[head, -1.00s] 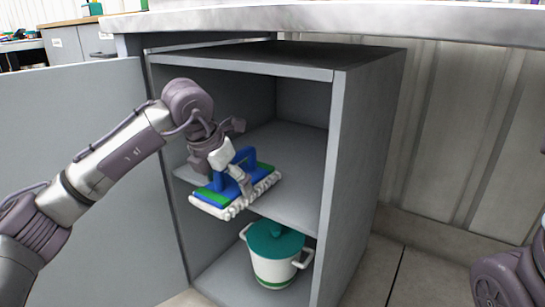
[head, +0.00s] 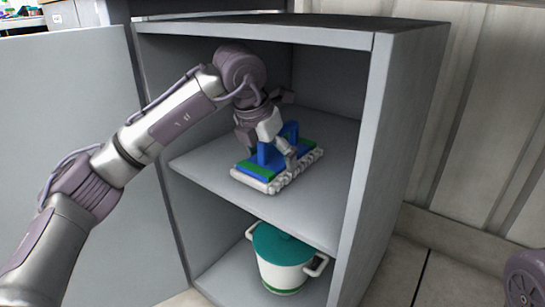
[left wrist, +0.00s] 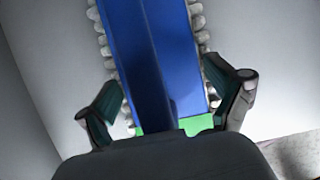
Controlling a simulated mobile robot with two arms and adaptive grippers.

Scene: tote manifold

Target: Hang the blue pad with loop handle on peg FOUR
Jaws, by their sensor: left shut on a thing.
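The blue pad (head: 266,154) has a loop handle on top, green patches and a knobbly white fringe underneath. It is at the middle shelf of an open grey cabinet. I cannot tell whether it touches the shelf. My left gripper (head: 283,149) reaches in from the upper left and is shut on the pad's handle. In the left wrist view, the pad (left wrist: 183,60) runs between the two fingers of the left gripper (left wrist: 168,97). Peg FOUR is not in view. My right gripper is out of view.
The grey cabinet (head: 400,110) has a side wall on the right and an open door (head: 75,150) on the left. A white pot (head: 283,272) with a teal lid stands in the compartment below. The middle shelf (head: 325,205) is bare around the pad.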

